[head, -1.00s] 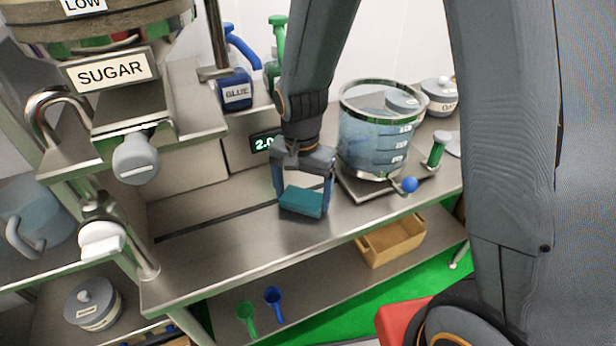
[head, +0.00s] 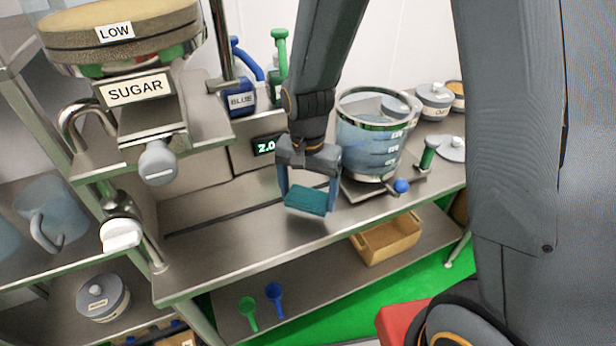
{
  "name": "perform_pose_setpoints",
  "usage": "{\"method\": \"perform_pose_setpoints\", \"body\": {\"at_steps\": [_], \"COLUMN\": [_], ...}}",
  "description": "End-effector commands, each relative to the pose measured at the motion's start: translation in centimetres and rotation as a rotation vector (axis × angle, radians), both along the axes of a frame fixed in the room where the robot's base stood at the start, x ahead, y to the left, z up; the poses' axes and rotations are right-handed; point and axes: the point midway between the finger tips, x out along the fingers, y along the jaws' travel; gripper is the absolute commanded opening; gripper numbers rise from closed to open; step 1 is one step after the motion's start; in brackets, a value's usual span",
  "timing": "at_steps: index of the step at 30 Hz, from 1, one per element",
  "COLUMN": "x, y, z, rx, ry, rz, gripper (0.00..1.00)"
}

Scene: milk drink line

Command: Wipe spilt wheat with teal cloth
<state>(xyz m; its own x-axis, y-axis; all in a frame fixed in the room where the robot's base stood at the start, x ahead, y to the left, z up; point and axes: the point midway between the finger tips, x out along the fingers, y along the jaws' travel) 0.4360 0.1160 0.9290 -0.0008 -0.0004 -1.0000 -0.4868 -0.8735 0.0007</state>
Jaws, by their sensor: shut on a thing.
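The teal cloth (head: 306,201) is a folded block between the fingers of my gripper (head: 309,196). My gripper is shut on it and points down over the steel bench (head: 240,243). The cloth appears a little above the bench top, with a soft shadow below it; I cannot tell for sure whether it touches. I see no spilt wheat on the visible bench top. The area behind and under the cloth is hidden.
A clear graduated vessel (head: 372,140) stands right of my gripper, with a blue-knobbed valve (head: 401,186) in front. The sugar hopper (head: 140,92) juts out at left. A wooden bin (head: 388,240) and two scoops are on the lower shelf. The bench left of my gripper is clear.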

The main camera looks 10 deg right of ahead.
Motion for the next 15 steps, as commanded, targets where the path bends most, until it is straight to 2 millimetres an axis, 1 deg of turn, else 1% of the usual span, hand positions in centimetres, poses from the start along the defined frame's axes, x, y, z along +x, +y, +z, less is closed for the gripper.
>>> {"method": "perform_pose_setpoints", "body": {"at_steps": [1,9,12,15], "x": [-0.1,-0.1,0.0,0.0], "y": [0.0,-0.1,-0.1,-0.1], "z": [0.8,3.2,3.8,4.1], "rx": [0.0,0.0,0.0,0.0], "ry": [0.0,0.0,0.0,0.0], "rz": [-0.001,-0.002,-0.002,-0.002], "gripper": [0.6,0.6,0.6,0.6]}}
